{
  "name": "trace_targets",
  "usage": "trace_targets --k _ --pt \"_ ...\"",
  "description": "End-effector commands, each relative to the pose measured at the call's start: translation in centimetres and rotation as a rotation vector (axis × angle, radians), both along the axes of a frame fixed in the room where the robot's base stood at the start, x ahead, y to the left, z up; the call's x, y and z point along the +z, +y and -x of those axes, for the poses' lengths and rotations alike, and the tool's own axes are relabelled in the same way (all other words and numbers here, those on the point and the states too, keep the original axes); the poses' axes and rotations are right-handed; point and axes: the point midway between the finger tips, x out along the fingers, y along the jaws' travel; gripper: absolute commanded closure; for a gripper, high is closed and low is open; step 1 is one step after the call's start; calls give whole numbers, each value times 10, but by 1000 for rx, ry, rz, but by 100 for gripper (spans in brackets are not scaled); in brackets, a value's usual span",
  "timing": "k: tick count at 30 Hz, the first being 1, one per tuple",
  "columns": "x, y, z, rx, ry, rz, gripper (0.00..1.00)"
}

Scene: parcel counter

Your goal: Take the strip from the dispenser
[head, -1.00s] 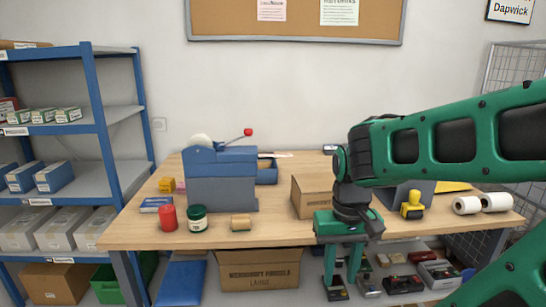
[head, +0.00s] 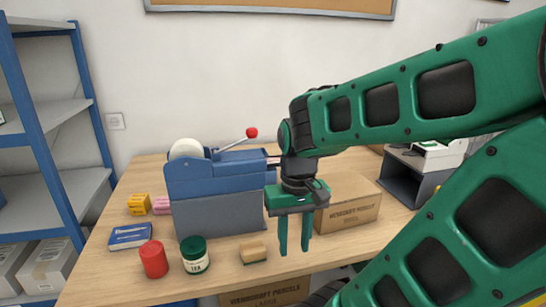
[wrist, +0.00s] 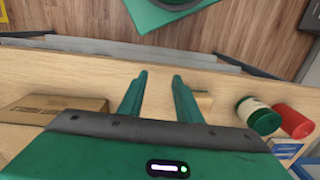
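The dispenser (head: 220,203) is a blue and grey box on the table, with a white roll (head: 187,149) on top and a red-knobbed lever (head: 251,133). My arm partly hides its right end. A small pale piece (head: 272,161) shows there beside my wrist; I cannot tell whether it is the strip. My gripper (head: 294,240) points down over the front of the table, right of the dispenser and in front of the carton. Its two fingers are apart with nothing between them, as the wrist view also shows (wrist: 158,88).
A cardboard carton (head: 350,204) stands right of the dispenser. A tan block (head: 253,254), a green-lidded jar (head: 195,255), a red can (head: 154,259) and a blue box (head: 130,236) line the front left. A grey machine (head: 410,178) stands at the right. Shelving is at the left.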

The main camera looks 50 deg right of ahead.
Motion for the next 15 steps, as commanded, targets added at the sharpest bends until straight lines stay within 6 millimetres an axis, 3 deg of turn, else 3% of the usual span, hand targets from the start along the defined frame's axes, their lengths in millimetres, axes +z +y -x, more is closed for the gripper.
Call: trace_targets --k 7,8,9,11,15 --pt "0 0 0 0 0 0 69" --pt "0 0 0 0 0 0 66" --pt "0 0 0 -1 0 0 58" --pt "8 -2 9 -16 -14 2 58" --pt "35 -18 -8 -163 -11 20 58"
